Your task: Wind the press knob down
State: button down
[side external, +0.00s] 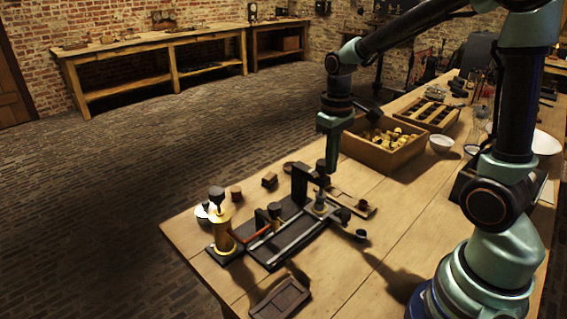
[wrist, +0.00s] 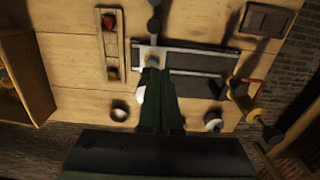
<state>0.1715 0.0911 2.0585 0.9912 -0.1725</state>
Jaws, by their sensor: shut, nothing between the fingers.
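The press (side external: 299,188) is a dark upright frame on a long black base with pale rails, near the front end of the bench. A dark knob (side external: 321,167) shows at its top, over a small pale cylinder on a light plate (side external: 320,207). My gripper (side external: 328,171) points down right at the knob; I cannot tell whether they touch. In the wrist view, my green fingers (wrist: 157,76) are together and empty, their tips beside a brass-coloured ring on a pale plate (wrist: 152,55). The fingers hide part of the press.
A brass cylinder with a black top (side external: 221,228) stands left of the press. A dark tray (side external: 281,299) lies in front. A wooden box of brass pieces (side external: 357,150) stands behind, with a white bowl (side external: 441,143) beside it.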

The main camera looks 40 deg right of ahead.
jog(key=shift+r, duration=2.95)
notch_tip(320, 180, down, 6)
jog(key=d, duration=0.2)
jog(key=shift+w+d, duration=0.15)
jog(key=shift+d, duration=0.25)
jog(key=shift+w+a, duration=0.1)
jog(key=shift+w, duration=0.15)
jog(key=shift+s+a, duration=0.15)
jog(key=shift+a, duration=0.5)
jog(key=shift+w+a, duration=0.2)
jog(key=shift+a, duration=0.25)
jog(key=shift+s, duration=0.1)
